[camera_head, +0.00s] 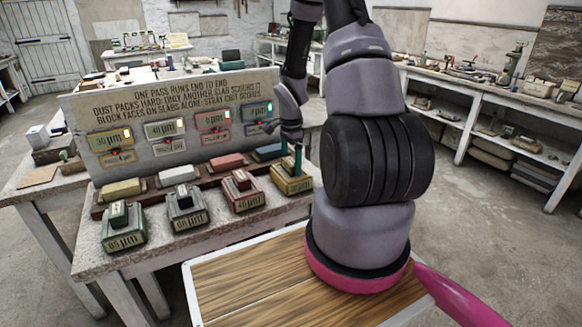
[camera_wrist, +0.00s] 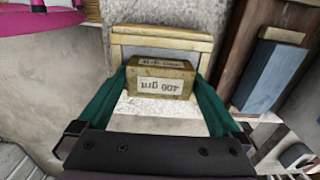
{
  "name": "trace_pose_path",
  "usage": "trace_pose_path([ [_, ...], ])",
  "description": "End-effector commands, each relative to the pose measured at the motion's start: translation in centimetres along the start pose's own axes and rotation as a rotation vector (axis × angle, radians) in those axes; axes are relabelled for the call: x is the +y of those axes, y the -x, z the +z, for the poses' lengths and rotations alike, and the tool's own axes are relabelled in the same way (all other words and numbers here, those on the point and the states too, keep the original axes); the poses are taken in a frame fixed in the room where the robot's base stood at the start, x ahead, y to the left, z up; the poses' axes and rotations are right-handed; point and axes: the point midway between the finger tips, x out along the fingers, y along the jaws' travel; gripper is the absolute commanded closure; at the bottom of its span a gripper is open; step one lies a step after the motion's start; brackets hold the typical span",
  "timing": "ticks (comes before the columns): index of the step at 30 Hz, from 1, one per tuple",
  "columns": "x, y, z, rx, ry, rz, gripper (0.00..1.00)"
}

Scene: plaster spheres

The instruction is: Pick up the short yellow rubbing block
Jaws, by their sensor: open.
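A short yellow block (camera_wrist: 160,80) with a label that appears to read 100 µm lies between the two green fingers of my gripper (camera_wrist: 158,88) in the wrist view. The fingers are spread on either side of it; whether they touch it I cannot tell. A paler yellow piece (camera_wrist: 160,42) sits just beyond it. In the head view my gripper (camera_head: 297,160) points down at the yellow piece (camera_head: 292,184) at the right end of the front row, and its fingers hide part of it.
Green (camera_head: 123,228), dark grey (camera_head: 187,209) and red (camera_head: 242,192) pieces stand to the left in the same row. Behind them a wooden rack holds a pale yellow bar (camera_head: 122,189) and others, including a blue bar (camera_wrist: 262,80). A lettered signboard (camera_head: 180,95) rises behind.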

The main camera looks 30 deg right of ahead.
Motion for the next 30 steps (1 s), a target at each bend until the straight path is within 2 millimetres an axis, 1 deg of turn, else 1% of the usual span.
trace_pose_path([
  [3, 0.0, 0.0, 0.0, 0.000, 0.000, 0.000, 0.00],
  [5, 0.0, 0.0, 0.0, 0.000, 0.000, 0.000, 0.23],
  [6, 0.0, 0.0, 0.0, 0.000, 0.000, 0.000, 0.38],
  [8, 0.0, 0.1, 0.0, 0.000, 0.000, 0.000, 0.61],
  [9, 0.0, 0.1, 0.0, 0.000, 0.000, 0.000, 0.77],
  [10, 0.0, 0.1, 0.0, 0.000, 0.000, 0.000, 0.80],
  [16, 0.0, 0.2, 0.0, 0.000, 0.000, -0.001, 0.80],
  [19, -0.1, 1.0, 0.0, 0.001, -0.001, -0.002, 0.80],
  [22, -0.1, 2.6, 0.0, 0.002, 0.000, -0.004, 0.80],
  [27, -0.1, 6.2, 0.0, 0.002, 0.000, -0.005, 0.80],
  [30, -0.1, 8.0, 0.0, 0.001, -0.001, -0.004, 0.80],
])
